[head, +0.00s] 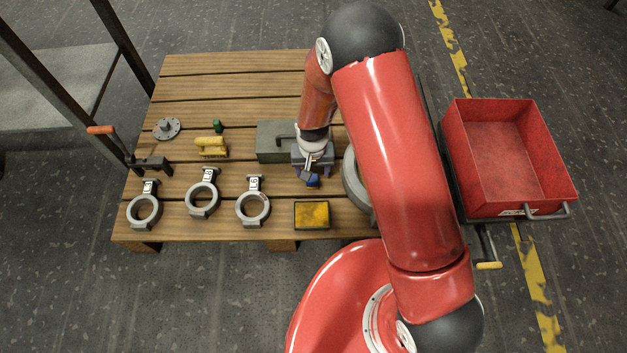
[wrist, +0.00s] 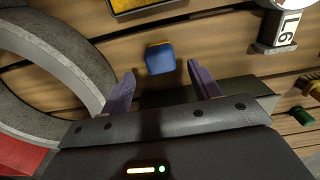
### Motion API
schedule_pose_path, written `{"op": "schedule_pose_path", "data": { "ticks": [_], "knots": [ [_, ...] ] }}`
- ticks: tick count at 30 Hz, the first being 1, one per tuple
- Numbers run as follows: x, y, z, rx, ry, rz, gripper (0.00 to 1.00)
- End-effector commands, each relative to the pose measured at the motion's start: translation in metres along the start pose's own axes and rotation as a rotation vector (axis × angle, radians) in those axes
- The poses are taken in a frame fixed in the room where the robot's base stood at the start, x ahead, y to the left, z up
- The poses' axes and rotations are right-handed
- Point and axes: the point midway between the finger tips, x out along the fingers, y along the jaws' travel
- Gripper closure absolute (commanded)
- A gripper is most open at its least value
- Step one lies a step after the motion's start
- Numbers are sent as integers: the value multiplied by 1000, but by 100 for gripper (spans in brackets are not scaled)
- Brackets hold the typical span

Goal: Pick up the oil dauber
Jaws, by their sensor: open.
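A small blue block with a yellow edge, which looks like the oil dauber (head: 313,181), is on the slatted wooden pallet just in front of my gripper. In the wrist view the dauber (wrist: 160,58) shows just beyond and between the two purple fingertips. My gripper (head: 307,174) is open and points down over the pallet; it also shows in the wrist view (wrist: 161,69). The fingers stand apart with nothing held between them. I cannot tell how high they are above the dauber. My arm hides the right part of the pallet.
A yellow-topped tray (head: 312,215) lies in front. A large grey ring (wrist: 50,75) is close on the gripper's left in the wrist view. A green box (head: 275,134) is behind; a red bin (head: 510,195) stands right.

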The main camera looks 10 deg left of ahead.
Motion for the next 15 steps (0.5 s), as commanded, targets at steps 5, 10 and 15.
{"op": "schedule_pose_path", "data": {
  "ticks": [5,10,15],
  "knots": [
    [27,-1,6,-1,-2,1,38],
    [46,-2,5,-1,0,0,38],
    [50,-2,5,-1,0,0,38]
  ]
}}
